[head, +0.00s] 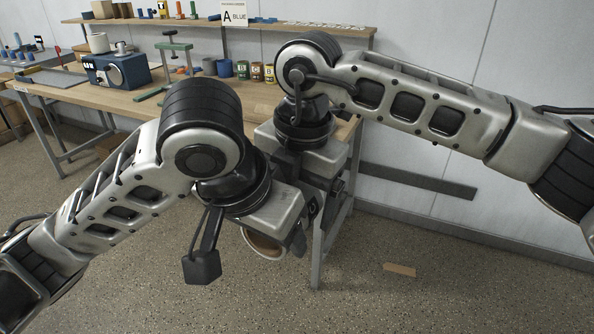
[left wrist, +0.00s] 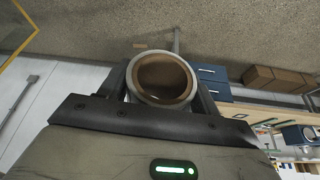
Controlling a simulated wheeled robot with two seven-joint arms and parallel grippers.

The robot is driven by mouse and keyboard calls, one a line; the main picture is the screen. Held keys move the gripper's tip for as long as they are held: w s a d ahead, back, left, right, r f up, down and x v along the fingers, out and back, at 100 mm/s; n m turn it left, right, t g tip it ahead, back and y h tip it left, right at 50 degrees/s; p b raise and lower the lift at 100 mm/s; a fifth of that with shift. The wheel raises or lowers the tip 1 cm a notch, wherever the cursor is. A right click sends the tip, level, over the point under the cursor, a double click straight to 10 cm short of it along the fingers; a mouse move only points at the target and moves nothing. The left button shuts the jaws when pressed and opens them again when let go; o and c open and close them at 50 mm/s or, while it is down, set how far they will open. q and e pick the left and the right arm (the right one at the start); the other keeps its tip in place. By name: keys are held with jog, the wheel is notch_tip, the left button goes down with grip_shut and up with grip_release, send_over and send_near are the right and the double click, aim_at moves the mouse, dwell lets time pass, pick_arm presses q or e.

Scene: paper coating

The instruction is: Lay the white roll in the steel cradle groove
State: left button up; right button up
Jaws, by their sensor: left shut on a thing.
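A white roll with a brown hollow core shows end-on in the left wrist view (left wrist: 162,78), between the two fingers of my left gripper (left wrist: 165,92). My left gripper is shut on it. In the head view part of the roll (head: 264,246) shows below my left wrist, off the front of the bench and above the floor. My right gripper (head: 328,190) is close beside the left one near the bench's right end; its fingers are mostly hidden. I cannot make out the steel cradle groove; my arms hide part of the bench.
The wooden bench (head: 120,106) carries a blue machine (head: 117,70), a green clamp stand (head: 174,50) and several small cups. A flat tan piece (head: 399,270) lies on the open floor.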

jog(key=shift+f, duration=0.55)
jog(key=shift+a, duration=0.1)
jog(key=c, duration=1.1)
pick_arm(q)
jog(key=o, duration=1.1)
